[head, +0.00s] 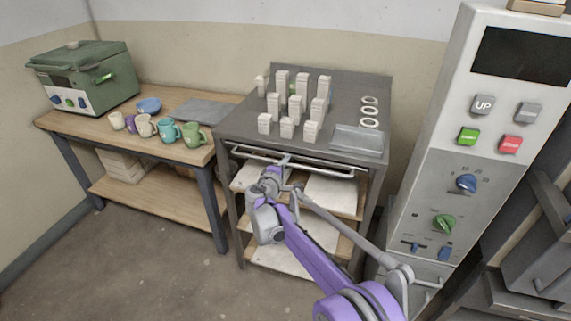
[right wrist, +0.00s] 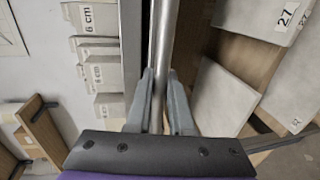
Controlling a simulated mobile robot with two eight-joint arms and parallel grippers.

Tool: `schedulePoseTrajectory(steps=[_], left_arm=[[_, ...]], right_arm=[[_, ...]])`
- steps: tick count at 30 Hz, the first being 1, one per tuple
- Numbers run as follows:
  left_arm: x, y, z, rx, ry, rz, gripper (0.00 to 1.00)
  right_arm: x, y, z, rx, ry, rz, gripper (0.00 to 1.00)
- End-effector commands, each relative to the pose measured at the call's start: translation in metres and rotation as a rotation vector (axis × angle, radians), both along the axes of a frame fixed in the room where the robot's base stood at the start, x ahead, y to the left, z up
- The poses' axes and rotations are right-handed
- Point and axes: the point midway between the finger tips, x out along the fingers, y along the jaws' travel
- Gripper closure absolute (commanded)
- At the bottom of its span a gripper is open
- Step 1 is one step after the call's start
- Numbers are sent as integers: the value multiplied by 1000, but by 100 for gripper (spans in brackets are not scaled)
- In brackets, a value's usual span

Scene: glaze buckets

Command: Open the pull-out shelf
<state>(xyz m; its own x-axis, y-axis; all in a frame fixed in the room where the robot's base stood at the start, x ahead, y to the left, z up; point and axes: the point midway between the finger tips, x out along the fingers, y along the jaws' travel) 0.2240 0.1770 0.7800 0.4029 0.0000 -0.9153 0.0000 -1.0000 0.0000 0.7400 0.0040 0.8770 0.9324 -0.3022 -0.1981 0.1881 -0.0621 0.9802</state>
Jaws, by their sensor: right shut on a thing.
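The pull-out shelf's long metal handle bar (head: 300,163) runs along the front of the grey work table, just under its top. My right gripper (head: 284,163) is at this bar, left of its middle. In the right wrist view, the bar (right wrist: 164,50) runs between the two fingers of the gripper (right wrist: 160,110), which are shut on it. The shelf itself is mostly hidden under the table top; a narrow dark gap shows behind the bar. My left gripper is in neither view.
The grey table (head: 235,122) carries several pale blocks (head: 302,84), rings and a flat tray (head: 357,141). Boards lie on the racks below. A wooden table (head: 200,155) with mugs and a green kiln (head: 85,80) stands left. A control panel (head: 470,130) stands close at right.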

Motion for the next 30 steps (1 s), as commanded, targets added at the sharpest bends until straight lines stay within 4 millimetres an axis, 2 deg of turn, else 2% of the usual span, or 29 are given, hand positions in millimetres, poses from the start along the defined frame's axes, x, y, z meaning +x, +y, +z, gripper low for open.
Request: schedulePoseTrajectory(steps=[5,8,11,24,30], left_arm=[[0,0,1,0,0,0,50],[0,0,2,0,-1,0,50],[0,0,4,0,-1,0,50],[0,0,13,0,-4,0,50],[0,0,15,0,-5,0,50]], right_arm=[[-8,4,0,0,0,2,100],[-23,9,1,1,0,3,100],[-44,16,1,1,1,4,100],[-165,55,0,1,1,4,100],[-201,66,0,1,1,3,100]])
